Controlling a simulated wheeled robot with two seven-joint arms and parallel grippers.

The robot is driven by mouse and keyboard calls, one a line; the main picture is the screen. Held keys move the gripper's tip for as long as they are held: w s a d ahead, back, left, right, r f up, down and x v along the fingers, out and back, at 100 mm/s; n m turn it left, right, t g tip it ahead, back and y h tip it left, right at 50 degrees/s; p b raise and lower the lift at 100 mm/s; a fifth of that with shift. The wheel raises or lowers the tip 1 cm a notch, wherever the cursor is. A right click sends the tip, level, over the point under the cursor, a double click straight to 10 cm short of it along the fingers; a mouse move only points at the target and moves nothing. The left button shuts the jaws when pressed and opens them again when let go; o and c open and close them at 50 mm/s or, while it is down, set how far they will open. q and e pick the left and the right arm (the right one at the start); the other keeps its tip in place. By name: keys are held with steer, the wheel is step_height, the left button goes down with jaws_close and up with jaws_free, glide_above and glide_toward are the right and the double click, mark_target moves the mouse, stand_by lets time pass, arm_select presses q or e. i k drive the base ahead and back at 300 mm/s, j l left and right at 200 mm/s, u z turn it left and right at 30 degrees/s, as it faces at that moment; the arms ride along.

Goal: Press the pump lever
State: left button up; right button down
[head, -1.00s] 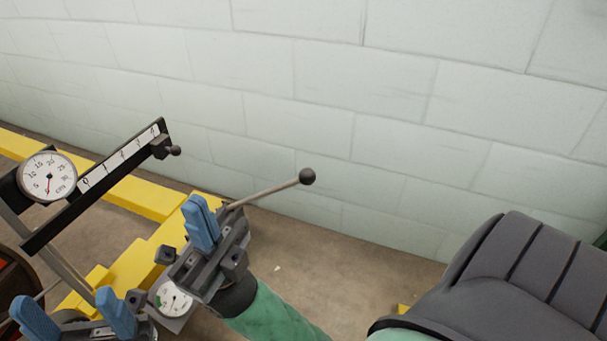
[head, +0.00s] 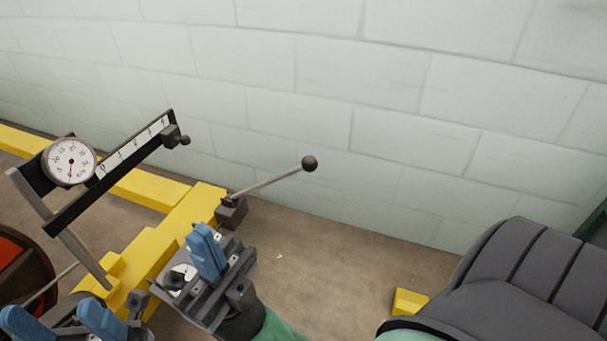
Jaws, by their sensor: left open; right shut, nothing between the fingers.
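The pump lever (head: 270,181) is a thin grey rod with a dark ball knob (head: 309,163) at its raised right end. It slants up to the right from a dark block (head: 232,211) on the yellow frame. My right gripper (head: 207,250), with blue fingers pressed together, is shut and empty. It is below and left of the lever, apart from it in the picture. My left gripper (head: 62,322) is at the bottom left edge, its two blue fingers spread open with nothing between them.
A yellow frame (head: 165,235) runs along the floor. A round dial gauge (head: 69,161) and a black scale bar (head: 118,170) stand at left. A pale block wall (head: 400,110) is behind.

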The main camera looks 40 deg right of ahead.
mark_target(309, 164)
steer(key=k+j+z, duration=0.1)
steer(key=j, duration=0.25)
steer(key=k+j+z, duration=0.1)
steer(key=k+j, duration=0.15)
steer(key=k+j+z, duration=0.1)
steer(key=j, duration=0.25)
steer(key=k, duration=0.1)
